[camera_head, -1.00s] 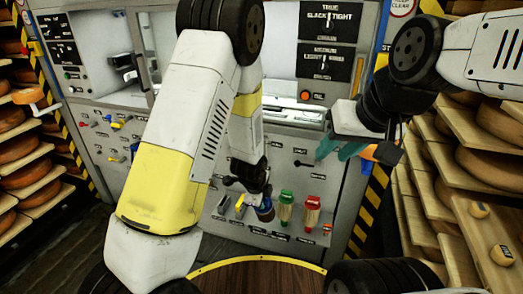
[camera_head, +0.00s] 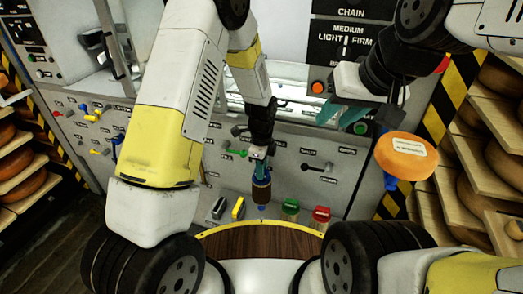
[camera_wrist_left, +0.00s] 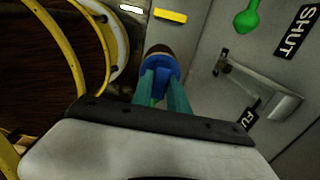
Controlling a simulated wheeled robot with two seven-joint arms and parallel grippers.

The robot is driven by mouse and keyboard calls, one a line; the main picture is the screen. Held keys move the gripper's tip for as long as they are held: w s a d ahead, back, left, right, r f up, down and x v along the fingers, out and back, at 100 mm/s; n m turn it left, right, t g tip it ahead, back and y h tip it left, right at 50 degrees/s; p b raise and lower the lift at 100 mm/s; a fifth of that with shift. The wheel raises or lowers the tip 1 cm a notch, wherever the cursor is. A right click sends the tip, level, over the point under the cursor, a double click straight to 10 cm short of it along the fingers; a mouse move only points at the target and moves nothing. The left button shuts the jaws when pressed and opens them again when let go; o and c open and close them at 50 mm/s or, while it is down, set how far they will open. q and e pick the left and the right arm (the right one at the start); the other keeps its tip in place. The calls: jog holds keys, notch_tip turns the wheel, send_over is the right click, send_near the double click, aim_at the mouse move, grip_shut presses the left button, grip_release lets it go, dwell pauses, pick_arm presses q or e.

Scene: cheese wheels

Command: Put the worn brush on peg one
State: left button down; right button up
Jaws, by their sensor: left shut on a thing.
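The worn brush, blue with a dark brown middle (camera_head: 261,191), hangs nearly upright below my left gripper (camera_head: 259,158), in front of the grey wall panel. My left gripper is shut on its upper end. In the left wrist view the teal fingers (camera_wrist_left: 162,92) close on the brush's blue part (camera_wrist_left: 160,66), with brown beyond. My right gripper (camera_head: 342,113) is at the upper right, its teal fingers apart and empty. I cannot tell which fitting is peg one.
Low on the panel are a black-and-white piece (camera_head: 217,209), a yellow piece (camera_head: 238,208), a green piece (camera_head: 290,206) and a red piece (camera_head: 321,214). A round brown top (camera_head: 262,242) lies in front. An orange rounded thing (camera_head: 403,150) is below my right arm. Cheese shelves flank both sides.

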aim_at(261, 193)
pick_arm(q)
jog(key=shift+r, duration=0.15)
jog(key=shift+f, duration=6.15)
jog(key=c, duration=1.2)
grip_release()
jog(key=shift+r, duration=3.9)
